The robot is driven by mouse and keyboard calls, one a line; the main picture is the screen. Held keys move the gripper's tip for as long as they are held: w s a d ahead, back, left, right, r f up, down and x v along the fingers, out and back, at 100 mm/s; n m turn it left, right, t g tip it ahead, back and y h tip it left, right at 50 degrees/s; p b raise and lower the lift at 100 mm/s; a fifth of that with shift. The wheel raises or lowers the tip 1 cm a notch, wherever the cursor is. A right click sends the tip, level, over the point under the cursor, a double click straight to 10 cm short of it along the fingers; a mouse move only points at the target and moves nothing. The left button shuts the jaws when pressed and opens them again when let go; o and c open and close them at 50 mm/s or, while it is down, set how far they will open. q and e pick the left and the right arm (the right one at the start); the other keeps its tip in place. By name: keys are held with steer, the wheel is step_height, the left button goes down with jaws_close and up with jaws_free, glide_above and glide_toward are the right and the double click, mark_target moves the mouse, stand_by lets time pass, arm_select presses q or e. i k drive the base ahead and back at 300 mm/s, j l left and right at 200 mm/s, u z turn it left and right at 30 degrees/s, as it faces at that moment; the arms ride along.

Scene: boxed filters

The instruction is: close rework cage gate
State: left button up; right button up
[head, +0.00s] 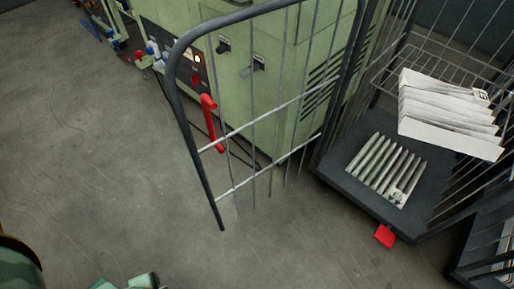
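The rework cage (328,172) is a dark-framed wire trolley at the right. Its gate (178,95) is a dark curved tube frame with pale bars. The gate stands open, swung out to the left from the cage's near-left post, in front of a green machine. A red handle (211,123) sits on the gate's bars toward its free edge. Neither gripper can be made out. Green parts that look like my own body show at the bottom edge and lower left corner.
White boxed filters (448,117) lie in the cage's wire basket, and a pleated filter (387,170) lies on its dark base. A red pedal-like tab (385,236) sticks out below. The green machine (270,80) stands behind the gate. The floor (90,180) at left is clear.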

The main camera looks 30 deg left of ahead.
mark_target(205, 27)
steer(key=k+z, duration=0.15)
steer(key=z, duration=0.3)
steer(key=k+z, duration=0.2)
steer(key=z, duration=0.3)
steer(key=k+l+z, duration=0.1)
steer(key=z, duration=0.35)
steer(key=j, duration=1.15)
steer(key=j+z, duration=0.1)
steer(key=j, duration=1.05)
steer(key=k+j, duration=0.15)
steer(key=j, duration=1)
